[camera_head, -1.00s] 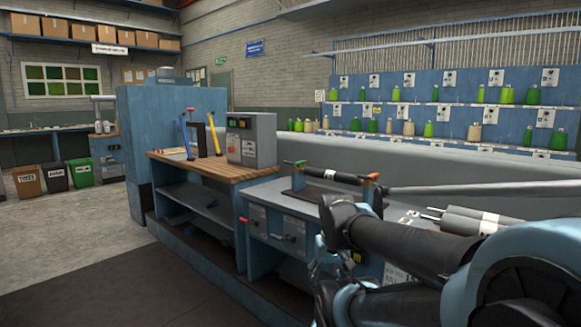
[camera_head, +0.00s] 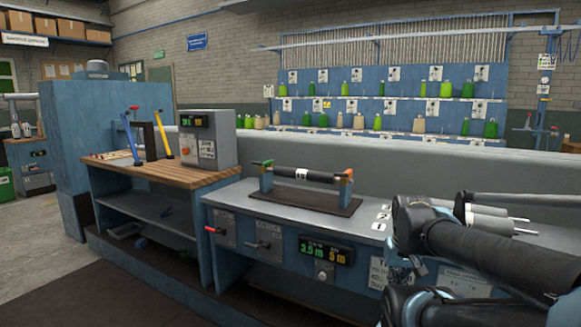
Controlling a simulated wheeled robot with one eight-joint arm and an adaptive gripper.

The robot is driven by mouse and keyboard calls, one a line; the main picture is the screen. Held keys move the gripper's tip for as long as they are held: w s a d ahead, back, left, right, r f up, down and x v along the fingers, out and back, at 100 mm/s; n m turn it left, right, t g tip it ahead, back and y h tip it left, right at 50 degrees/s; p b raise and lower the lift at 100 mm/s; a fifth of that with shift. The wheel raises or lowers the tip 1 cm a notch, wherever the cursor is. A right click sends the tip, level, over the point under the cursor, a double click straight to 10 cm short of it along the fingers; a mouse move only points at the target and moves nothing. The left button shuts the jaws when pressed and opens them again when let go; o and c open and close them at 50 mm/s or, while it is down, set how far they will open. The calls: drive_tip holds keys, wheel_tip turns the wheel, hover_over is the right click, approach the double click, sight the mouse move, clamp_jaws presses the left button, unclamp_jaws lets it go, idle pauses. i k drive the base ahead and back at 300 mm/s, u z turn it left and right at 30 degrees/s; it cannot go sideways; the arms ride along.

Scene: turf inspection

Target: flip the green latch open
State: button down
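A dark roller (camera_head: 308,175) with a white label lies across a small stand (camera_head: 303,199) on the grey bench. My arm comes in from the right. My gripper (camera_head: 409,271) is low at the bench's front edge, right of the stand and apart from it. Its fingers are mostly hidden behind my arm links.
The grey bench (camera_head: 233,197) has levers and a green display (camera_head: 325,254) on its front. A wooden-topped bench (camera_head: 150,171) with a control box (camera_head: 208,139) stands left. Grey rollers (camera_head: 489,222) lie right, close to my arm. Dark matting covers the floor in front.

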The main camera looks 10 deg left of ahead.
sight(266, 163)
drive_tip(key=z, duration=2.5)
drive_tip(key=k, duration=1)
drive_tip(key=u, duration=2)
drive_tip(key=i, duration=0.45)
